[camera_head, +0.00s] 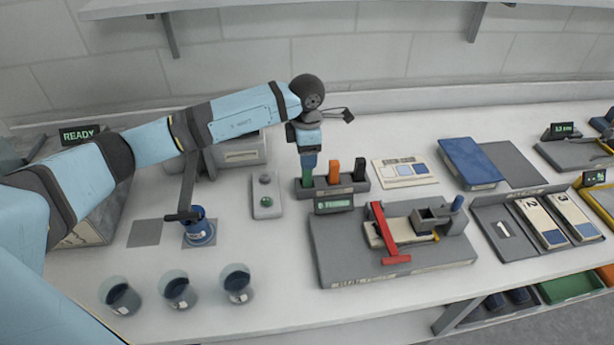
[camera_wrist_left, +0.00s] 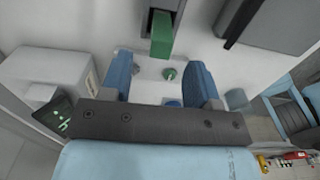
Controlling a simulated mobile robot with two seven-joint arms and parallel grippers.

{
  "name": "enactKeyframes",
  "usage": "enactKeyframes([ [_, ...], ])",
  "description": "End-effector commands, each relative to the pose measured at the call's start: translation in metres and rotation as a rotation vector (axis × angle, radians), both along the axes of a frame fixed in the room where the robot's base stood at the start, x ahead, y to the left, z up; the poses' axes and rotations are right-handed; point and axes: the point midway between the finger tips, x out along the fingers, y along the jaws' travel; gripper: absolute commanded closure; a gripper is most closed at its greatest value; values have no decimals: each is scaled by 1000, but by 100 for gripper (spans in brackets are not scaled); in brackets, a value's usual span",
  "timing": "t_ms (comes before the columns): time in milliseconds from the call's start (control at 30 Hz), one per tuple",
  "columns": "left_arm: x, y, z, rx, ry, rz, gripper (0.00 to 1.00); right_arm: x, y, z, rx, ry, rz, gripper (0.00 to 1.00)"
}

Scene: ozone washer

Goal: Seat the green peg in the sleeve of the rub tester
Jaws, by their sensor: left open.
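The green peg (camera_head: 307,181) stands upright in the left place of a dark rack (camera_head: 335,185), beside an orange peg (camera_head: 333,170) and a black peg (camera_head: 360,167). My left gripper (camera_head: 309,165) is just above the green peg in the head view. In the left wrist view the gripper's blue fingers (camera_wrist_left: 160,75) are apart with nothing held, and the green peg (camera_wrist_left: 162,35) shows beyond the fingertips. The rub tester (camera_head: 335,268) lies right of and nearer than the rack, with a red bar and a square grey block, perhaps the sleeve (camera_head: 432,218). My right gripper is out of view.
A small box with green buttons (camera_head: 266,197) stands left of the rack. A blue-rimmed jar (camera_head: 200,229) and several cups (camera_head: 178,290) are at the left. A card (camera_head: 405,171), a blue book (camera_head: 469,162) and a numbered tray (camera_head: 492,222) lie to the right.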

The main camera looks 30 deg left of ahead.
Motion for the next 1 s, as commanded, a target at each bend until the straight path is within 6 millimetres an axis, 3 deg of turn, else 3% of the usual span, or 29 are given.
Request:
enactKeyframes([
  [167, -1, -1, -12, -1, 4, 0, 45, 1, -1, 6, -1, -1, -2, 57],
  [400, -2, -1, -47, 0, 4, 1, 45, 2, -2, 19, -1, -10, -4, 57],
  [667, -1, -1, -53, -1, 0, -1, 45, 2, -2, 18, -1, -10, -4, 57],
  [900, -1, -1, -53, -1, 1, 0, 100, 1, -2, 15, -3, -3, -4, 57],
  [1000, -1, -1, -53, -1, 0, 0, 100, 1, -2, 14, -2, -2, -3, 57],
])
